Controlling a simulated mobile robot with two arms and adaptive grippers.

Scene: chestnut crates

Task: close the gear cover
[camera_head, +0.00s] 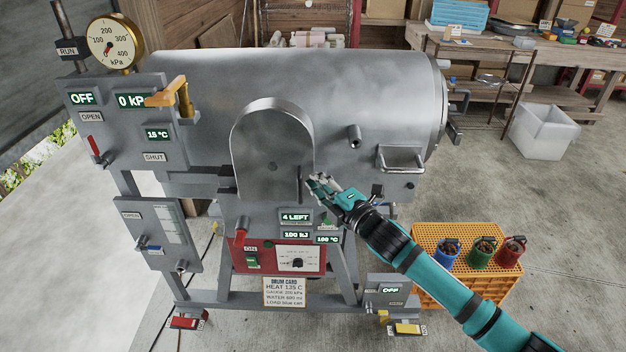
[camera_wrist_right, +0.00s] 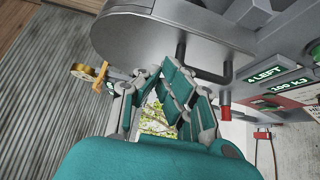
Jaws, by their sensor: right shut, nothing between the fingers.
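The gear cover (camera_head: 262,140) is a grey metal plate with an arched top on the front of the big drum. It also shows large at the top of the wrist view (camera_wrist_right: 160,32). A dark bar handle (camera_head: 299,184) stands near its lower right edge; the wrist view shows this handle (camera_wrist_right: 181,62) just beyond my fingers. I cannot tell whether the cover sits flush. My right gripper (camera_head: 315,183) is shut and empty, just right of the handle; in the wrist view its fingers (camera_wrist_right: 176,92) are close to the bar. Contact is unclear. My left gripper is not in view.
The steel drum (camera_head: 375,85) stands on a grey frame. A red panel (camera_head: 312,262) and small displays lie below the cover. A yellow crate (camera_head: 420,290) with coloured cans stands right. A white bin (camera_head: 542,133) and workbench are behind. Concrete floor is free at right.

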